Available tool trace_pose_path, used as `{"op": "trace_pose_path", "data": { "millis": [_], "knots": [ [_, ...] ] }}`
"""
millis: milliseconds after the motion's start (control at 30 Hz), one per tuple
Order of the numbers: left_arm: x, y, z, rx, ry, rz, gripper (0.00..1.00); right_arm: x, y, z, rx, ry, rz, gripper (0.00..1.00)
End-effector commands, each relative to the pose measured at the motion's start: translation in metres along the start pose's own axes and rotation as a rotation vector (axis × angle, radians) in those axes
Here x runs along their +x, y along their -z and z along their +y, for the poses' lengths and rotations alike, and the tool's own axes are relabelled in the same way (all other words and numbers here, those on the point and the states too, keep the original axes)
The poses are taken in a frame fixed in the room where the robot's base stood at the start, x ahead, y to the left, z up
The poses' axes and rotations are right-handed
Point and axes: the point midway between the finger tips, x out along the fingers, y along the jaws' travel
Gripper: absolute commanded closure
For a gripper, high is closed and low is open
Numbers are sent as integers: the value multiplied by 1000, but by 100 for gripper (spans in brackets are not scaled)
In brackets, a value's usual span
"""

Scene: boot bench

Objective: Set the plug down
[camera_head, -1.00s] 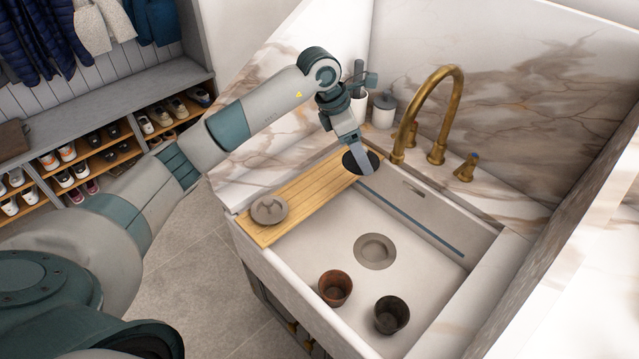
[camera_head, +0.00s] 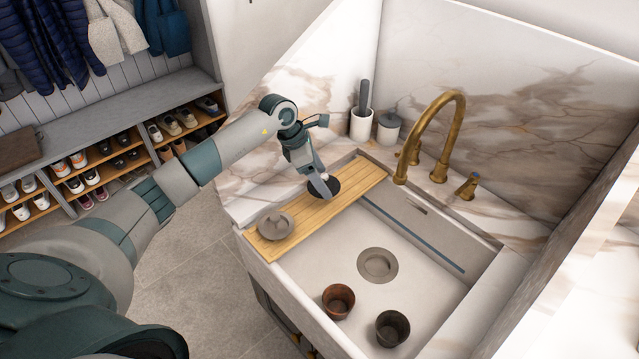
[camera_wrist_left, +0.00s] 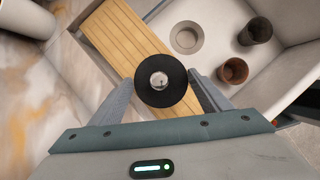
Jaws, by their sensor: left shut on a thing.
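The plug is a black disc with a pale round centre (camera_head: 332,185). My left gripper (camera_head: 321,189) is shut on it and holds it over the slatted wooden board (camera_head: 362,184) that lies across the sink's left side. I cannot tell whether the plug touches the board. In the left wrist view the plug (camera_wrist_left: 160,98) sits between the two grey fingers, with the board behind it. The drain (camera_head: 377,265) in the basin floor is uncovered. My right gripper is in neither view.
A grey dish (camera_head: 275,226) takes up the board's near end. A brown cup (camera_head: 338,300) and a dark cup (camera_head: 392,327) stand at the basin's near side. A brass tap (camera_head: 452,125), a utensil pot (camera_head: 361,126) and a lidded jar (camera_head: 388,132) stand behind the sink.

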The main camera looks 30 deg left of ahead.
Motion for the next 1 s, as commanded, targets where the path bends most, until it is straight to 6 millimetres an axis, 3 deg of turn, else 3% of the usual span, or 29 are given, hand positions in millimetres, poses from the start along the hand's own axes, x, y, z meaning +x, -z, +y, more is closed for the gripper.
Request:
{"op": "trace_pose_path", "data": {
  "millis": [433,800,1000],
  "knots": [
    [3,5,2,0,1,0,52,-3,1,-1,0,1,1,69],
    [36,19,2,-1,1,-1,52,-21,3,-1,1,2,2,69],
    [38,21,2,1,0,0,52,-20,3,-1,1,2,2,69]
  ]
}}
